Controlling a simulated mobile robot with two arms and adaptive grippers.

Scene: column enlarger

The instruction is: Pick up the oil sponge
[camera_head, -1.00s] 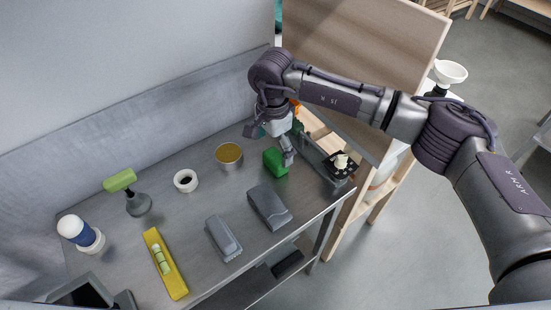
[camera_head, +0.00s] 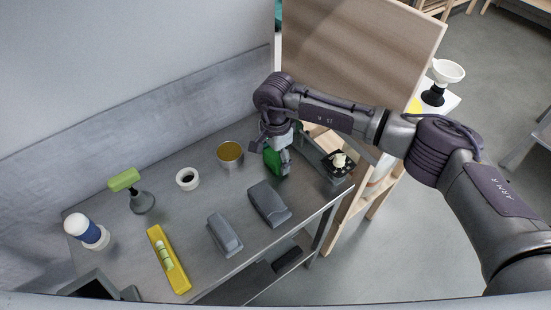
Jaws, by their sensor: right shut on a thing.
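A green block (camera_head: 272,159), which I take to be the oil sponge, stands near the back right of the grey workbench (camera_head: 205,205). My right gripper (camera_head: 277,158) comes down over it from above, with its fingers on either side of it, and is shut on it. The fingers cover part of the block. I cannot tell whether the block is off the bench. My left gripper is not in view.
An open tin (camera_head: 230,155) and a white ring (camera_head: 187,179) stand left of the block. Grey blocks (camera_head: 269,204) (camera_head: 224,234) and a yellow level (camera_head: 168,260) lie nearer the front. A dark small device (camera_head: 338,163) is at the right.

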